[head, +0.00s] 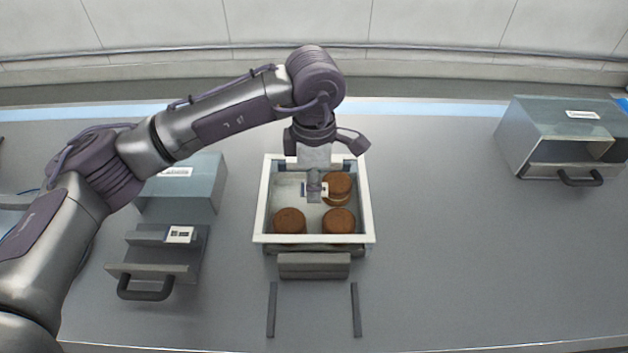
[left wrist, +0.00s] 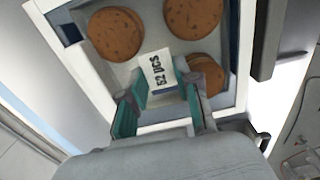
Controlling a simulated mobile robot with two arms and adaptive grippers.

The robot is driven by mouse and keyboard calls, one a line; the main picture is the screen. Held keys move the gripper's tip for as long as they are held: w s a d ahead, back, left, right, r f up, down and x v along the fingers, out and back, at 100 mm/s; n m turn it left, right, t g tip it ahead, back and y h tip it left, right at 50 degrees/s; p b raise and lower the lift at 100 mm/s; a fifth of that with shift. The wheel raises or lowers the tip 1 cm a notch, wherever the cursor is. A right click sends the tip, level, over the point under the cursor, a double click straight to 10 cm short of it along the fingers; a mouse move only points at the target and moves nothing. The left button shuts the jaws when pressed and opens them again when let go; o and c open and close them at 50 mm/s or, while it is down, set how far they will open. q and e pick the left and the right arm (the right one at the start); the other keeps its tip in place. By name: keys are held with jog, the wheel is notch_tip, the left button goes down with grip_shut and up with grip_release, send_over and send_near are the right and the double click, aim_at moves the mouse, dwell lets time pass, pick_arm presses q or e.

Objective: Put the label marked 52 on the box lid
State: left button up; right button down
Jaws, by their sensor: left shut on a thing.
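My left gripper (head: 314,190) hangs over the white-rimmed box (head: 264,205) in the middle of the table. It is shut on a small white label (left wrist: 158,70), whose print reads 52 PCS in the left wrist view. The label also shows in the head view (head: 322,188), between the fingertips. Several round brown cookies (head: 289,221) show inside the box's frame. I cannot tell whether a clear lid covers them, or how high the label is above the box. My right gripper is not in view.
A grey-blue case (head: 180,205) stands at left, with a handled tray (head: 150,265) in front bearing another printed label (head: 180,234). A similar handled case (head: 550,125) stands at far right. Two dark strips (head: 271,310) lie in front of the box. The table right of the box is clear.

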pick_arm(q)
jog(key=shift+f, duration=0.2)
jog(key=o, duration=0.8)
jog(key=shift+o, duration=0.2)
jog(key=o, duration=0.5)
jog(key=shift+c, duration=0.2)
jog(key=shift+r, duration=0.1)
jog(key=shift+r+p, duration=0.6)
jog(key=shift+r, duration=1.55)
jog(key=shift+r+p, duration=0.45)
jog(key=shift+r, duration=0.85)
